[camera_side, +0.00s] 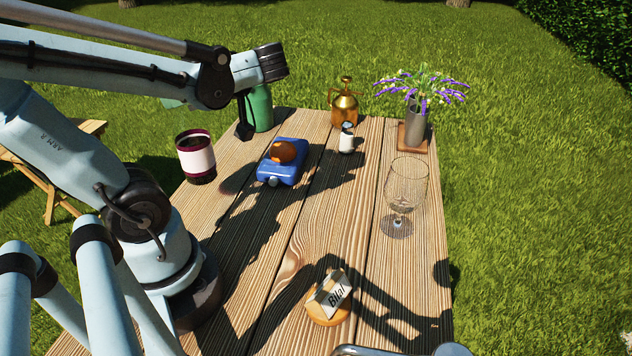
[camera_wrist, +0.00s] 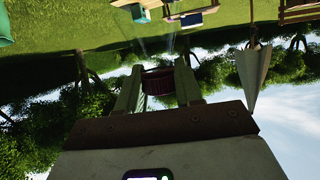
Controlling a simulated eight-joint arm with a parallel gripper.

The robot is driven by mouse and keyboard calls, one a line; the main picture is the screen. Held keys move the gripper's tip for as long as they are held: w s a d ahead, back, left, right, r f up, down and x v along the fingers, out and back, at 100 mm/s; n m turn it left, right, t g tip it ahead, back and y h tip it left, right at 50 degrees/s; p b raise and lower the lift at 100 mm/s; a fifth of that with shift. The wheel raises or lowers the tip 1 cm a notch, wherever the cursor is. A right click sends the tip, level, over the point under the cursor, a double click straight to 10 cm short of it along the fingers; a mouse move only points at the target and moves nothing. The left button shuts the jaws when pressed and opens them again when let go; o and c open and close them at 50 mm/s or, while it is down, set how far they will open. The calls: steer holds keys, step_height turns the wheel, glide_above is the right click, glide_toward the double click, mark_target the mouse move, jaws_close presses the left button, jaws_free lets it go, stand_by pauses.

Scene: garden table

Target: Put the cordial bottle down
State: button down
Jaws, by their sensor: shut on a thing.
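In the wrist view the two pale fingers of my gripper (camera_wrist: 158,72) are shut on a dark red, ribbed thing, the cordial bottle (camera_wrist: 158,84); only a small part of it shows between them. In the side view my fingers and their hold are hidden or cannot be made out behind my arm. A dark red cylinder with a broad white band (camera_side: 197,158) is near the table's left edge in the side view; I cannot tell if it is the same thing. The wooden table (camera_side: 290,245) has bare boards in its middle and front.
A blue box (camera_side: 283,175) with an orange-brown lump (camera_side: 283,152) lies mid-table. A green container (camera_side: 262,108) and brass sprayer (camera_side: 345,108) stand at the back, near a small white-and-black shaker (camera_side: 347,140). A flower vase (camera_side: 415,122), wine glass (camera_side: 404,190) and name card (camera_side: 331,293) are rightward.

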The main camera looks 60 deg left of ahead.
mark_target(200, 126)
steer(key=shift+f, duration=3.45)
steer(key=c, duration=0.7)
jaws_free()
steer(key=shift+o, duration=0.2)
